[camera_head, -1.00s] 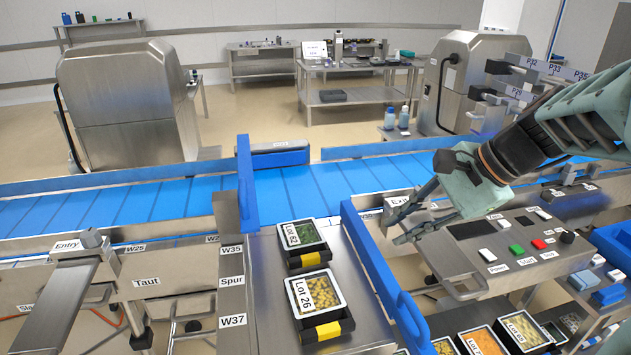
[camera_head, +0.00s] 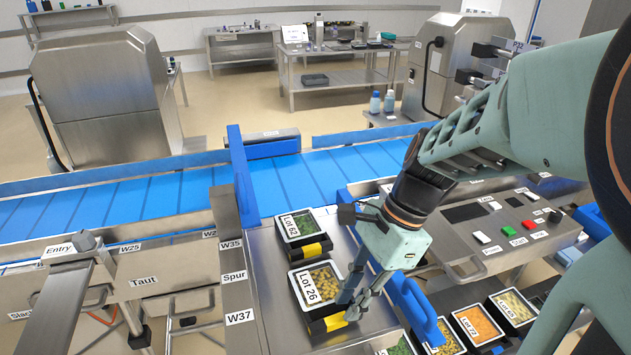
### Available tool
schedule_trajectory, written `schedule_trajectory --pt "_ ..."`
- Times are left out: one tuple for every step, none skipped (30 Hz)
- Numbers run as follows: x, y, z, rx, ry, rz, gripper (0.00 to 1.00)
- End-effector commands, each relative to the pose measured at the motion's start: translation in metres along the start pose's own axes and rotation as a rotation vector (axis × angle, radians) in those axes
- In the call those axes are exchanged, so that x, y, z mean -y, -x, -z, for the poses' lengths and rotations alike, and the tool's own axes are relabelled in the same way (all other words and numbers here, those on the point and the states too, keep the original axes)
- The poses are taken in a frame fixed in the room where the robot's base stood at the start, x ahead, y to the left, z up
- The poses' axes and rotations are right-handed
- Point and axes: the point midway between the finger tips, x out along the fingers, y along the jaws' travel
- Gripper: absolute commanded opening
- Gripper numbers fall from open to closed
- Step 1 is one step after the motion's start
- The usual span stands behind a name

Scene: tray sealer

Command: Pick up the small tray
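Two food trays stand on the steel surface beside the conveyor. The Lot 62 tray (camera_head: 302,231) holds green food and looks the smaller, though it is also farther away. The Lot 26 tray (camera_head: 318,283) holds yellow food, stands nearer and looks larger. Each sits on a dark base with a yellow mark on its front. My gripper (camera_head: 349,307) points down at the right side of the Lot 26 tray, its fingers apart with nothing seen between them. The fingers overlap that tray's right edge in the picture; I cannot tell whether they touch it.
A blue guide rail (camera_head: 410,300) runs along the right of the trays, and a blue wall (camera_head: 242,178) stands at the left rear. The blue conveyor (camera_head: 330,172) passes behind. Several more food trays, including Lot 72 (camera_head: 476,325), lie at the lower right, below the control panel (camera_head: 505,222).

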Motion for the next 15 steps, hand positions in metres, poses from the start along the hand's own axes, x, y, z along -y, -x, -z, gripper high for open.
schedule_trajectory --pt "-0.001 -0.009 0.000 0.003 0.000 -0.004 0.17" --pt "0.000 -0.014 0.000 0.003 0.000 -0.005 0.17" --pt "0.000 -0.020 0.001 0.003 -0.001 -0.005 0.17" --pt "0.000 -0.025 0.001 0.002 0.000 -0.004 0.17" --pt "0.000 -0.029 0.001 0.002 0.000 -0.004 0.17" --pt "0.000 -0.034 0.001 0.002 0.001 -0.004 0.17" --pt "0.000 -0.037 0.001 0.001 0.001 -0.003 0.17" --pt "0.000 -0.039 0.001 0.001 0.001 -0.003 0.17" --pt "0.001 -0.041 0.001 0.001 0.000 -0.002 0.17" --pt "0.001 -0.042 0.001 0.000 0.000 -0.001 0.17" --pt "0.001 -0.042 0.001 0.000 0.000 0.000 0.17" --pt "0.001 -0.042 0.001 -0.001 0.000 0.001 0.17" --pt "0.001 -0.042 0.001 -0.001 0.000 0.001 0.17" --pt "0.001 -0.042 0.001 -0.001 0.000 0.001 0.17" --pt "0.001 -0.042 0.001 -0.001 0.000 0.001 0.17"
